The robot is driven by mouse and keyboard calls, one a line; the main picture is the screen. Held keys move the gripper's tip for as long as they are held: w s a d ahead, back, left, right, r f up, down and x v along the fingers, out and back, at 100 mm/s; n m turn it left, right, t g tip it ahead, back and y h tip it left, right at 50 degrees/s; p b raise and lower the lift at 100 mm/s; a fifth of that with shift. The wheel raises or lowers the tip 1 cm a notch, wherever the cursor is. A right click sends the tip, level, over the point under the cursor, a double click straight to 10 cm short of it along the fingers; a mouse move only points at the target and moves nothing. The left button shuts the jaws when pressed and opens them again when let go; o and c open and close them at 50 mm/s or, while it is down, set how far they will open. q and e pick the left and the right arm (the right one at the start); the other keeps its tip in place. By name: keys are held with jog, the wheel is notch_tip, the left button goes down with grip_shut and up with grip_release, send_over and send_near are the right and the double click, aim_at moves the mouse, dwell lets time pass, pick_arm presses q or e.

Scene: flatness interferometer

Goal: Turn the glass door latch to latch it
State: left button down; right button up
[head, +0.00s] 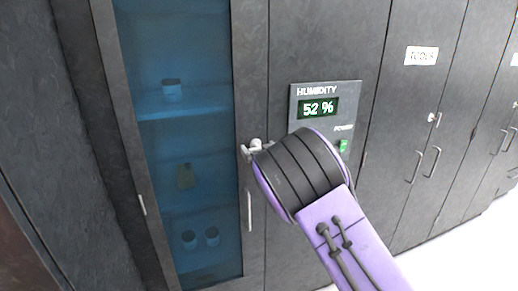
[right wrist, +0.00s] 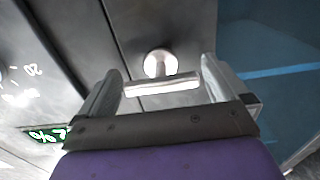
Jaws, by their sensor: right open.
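The glass door (head: 185,110) is a tall blue pane in a dark frame and looks closed; it also shows in the right wrist view (right wrist: 275,45). The latch (head: 256,144) is a small metal piece by the door's right edge, partly hidden by my right arm. In the right wrist view the latch (right wrist: 160,84) shows a round base with a bar lying roughly crosswise. My right gripper (right wrist: 161,70) is open, its two fingers on either side of the latch bar. I cannot tell whether a finger touches it. My left gripper is not in view.
A humidity panel (head: 298,117) reading 52 % with a green power switch (head: 343,146) is right of the latch, close to my right wrist. A vertical door handle (head: 249,210) is below the latch. More dark cabinets with handles (head: 432,161) stand further right.

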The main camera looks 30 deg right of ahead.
jog(key=c, duration=1)
jog(key=shift+o, duration=0.2)
jog(key=shift+a+r, duration=0.1)
jog(key=m+p, duration=0.1)
jog(key=m, duration=0.2)
jog(key=shift+s, duration=0.1)
jog(key=m, duration=0.3)
jog(key=shift+m+p, duration=0.3)
jog(key=m, duration=0.2)
jog(key=shift+m, duration=0.4)
jog(key=m, duration=0.2)
jog(key=shift+m+b, duration=0.3)
jog(key=shift+b, duration=0.1)
jog(key=m+b, duration=0.2)
jog(key=m, duration=0.3)
jog(key=shift+m, duration=0.3)
